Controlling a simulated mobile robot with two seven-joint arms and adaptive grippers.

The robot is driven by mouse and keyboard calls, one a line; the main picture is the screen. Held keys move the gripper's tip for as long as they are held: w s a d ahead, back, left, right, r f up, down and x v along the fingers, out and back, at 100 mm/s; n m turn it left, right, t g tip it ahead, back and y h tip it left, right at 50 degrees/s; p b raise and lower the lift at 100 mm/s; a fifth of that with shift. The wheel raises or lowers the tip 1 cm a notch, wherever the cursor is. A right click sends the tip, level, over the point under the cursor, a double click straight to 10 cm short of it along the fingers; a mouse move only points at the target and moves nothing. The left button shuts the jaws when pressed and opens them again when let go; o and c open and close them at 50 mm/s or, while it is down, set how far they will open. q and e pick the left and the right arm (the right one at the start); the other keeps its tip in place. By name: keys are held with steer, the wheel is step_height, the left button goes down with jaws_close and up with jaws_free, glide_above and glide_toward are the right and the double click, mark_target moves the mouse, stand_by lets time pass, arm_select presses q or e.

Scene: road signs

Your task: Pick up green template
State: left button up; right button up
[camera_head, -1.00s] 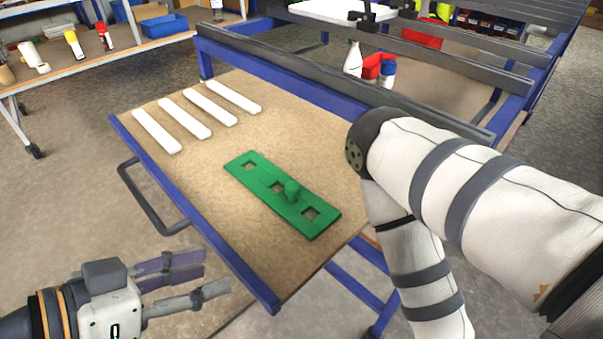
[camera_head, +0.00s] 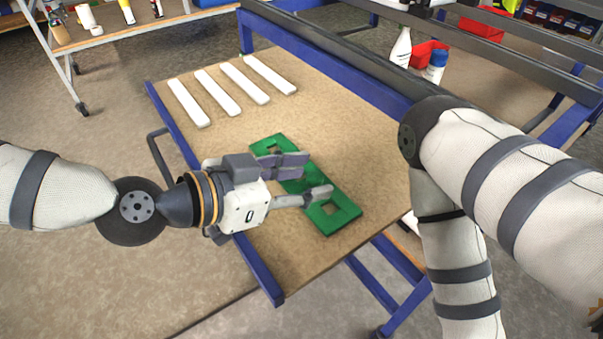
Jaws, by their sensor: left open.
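The green template (camera_head: 343,213) is a flat rectangular plate with square cut-outs, lying on the brown tabletop. My left gripper (camera_head: 318,176) comes in from the left and is over the template's middle. Its two fingers are apart, one toward the far end and one toward the near end. The template's upright knob is hidden behind the gripper, and I cannot tell whether the fingers touch the plate. My right arm shows at the right, but its gripper is out of view.
Several white bars (camera_head: 232,92) lie side by side on the table (camera_head: 330,105) beyond the template. A blue rail frames the table's edges. The table's right part is clear.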

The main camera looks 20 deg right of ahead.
arm_select(q)
steer(key=shift+d+f, duration=0.15)
jaws_close()
